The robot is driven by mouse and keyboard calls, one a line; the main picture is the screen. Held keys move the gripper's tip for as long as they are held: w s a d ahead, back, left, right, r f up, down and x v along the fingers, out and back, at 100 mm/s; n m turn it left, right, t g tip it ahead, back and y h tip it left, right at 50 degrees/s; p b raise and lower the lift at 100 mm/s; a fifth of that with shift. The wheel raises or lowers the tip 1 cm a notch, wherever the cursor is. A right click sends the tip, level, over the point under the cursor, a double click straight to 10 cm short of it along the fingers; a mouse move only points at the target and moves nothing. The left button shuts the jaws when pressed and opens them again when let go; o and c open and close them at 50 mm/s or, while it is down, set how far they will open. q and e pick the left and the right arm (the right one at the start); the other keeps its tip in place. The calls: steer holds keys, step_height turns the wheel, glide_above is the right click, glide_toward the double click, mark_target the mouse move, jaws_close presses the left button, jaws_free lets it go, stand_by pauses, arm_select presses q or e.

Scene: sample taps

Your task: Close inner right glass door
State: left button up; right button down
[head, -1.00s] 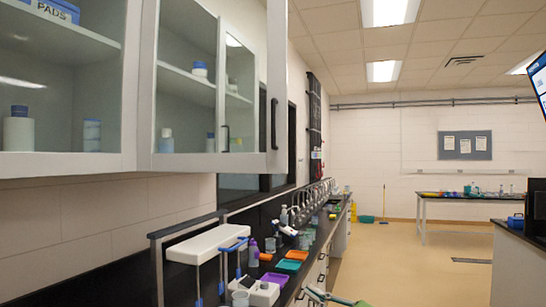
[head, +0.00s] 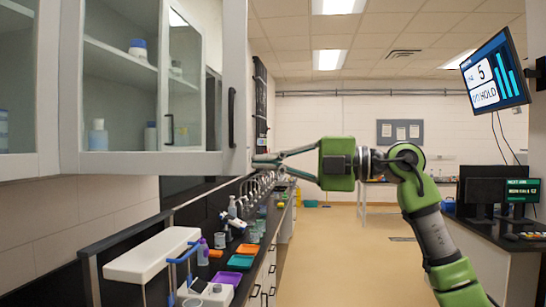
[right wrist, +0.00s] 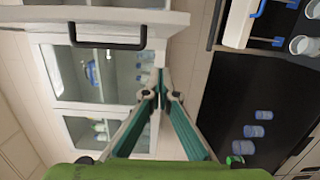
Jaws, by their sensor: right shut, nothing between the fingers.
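The white-framed glass door (head: 236,60) is in the left half of the head view, with a dark handle on its right stile. A narrower framed pane with its own dark handle (head: 169,129) shows through the glass. In the right wrist view the door frame (right wrist: 165,24) and handle (right wrist: 108,46) stand in front of the cabinet. The angle of the door is hard to tell. My right gripper (head: 256,161) is shut and empty, its tips beside the door's lower right corner; contact is unclear. The tips also show in the right wrist view (right wrist: 160,78). My left gripper is out of view.
Below the cabinet, a dark counter holds a white shelf stand (head: 152,254), orange and teal trays (head: 240,262) and several bottles and beakers. A screen (head: 496,72) hangs at upper right above a bench with monitors. The floor (head: 325,240) between the benches is clear.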

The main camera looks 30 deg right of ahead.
mark_target(240, 160)
steer(key=w+a+p, duration=0.1)
steer(key=w, duration=0.1)
steer(key=w+a+p, duration=0.1)
steer(key=w, duration=0.1)
steer(key=w+a+p, duration=0.1)
steer(key=w, duration=0.2)
steer(key=shift+a+r+p, duration=0.1)
steer(key=shift+a+p, duration=0.05)
steer(key=shift+p, duration=0.25)
steer(key=shift+w+d, duration=0.25)
steer(key=shift+w, duration=0.1)
steer(key=shift+a, duration=0.1)
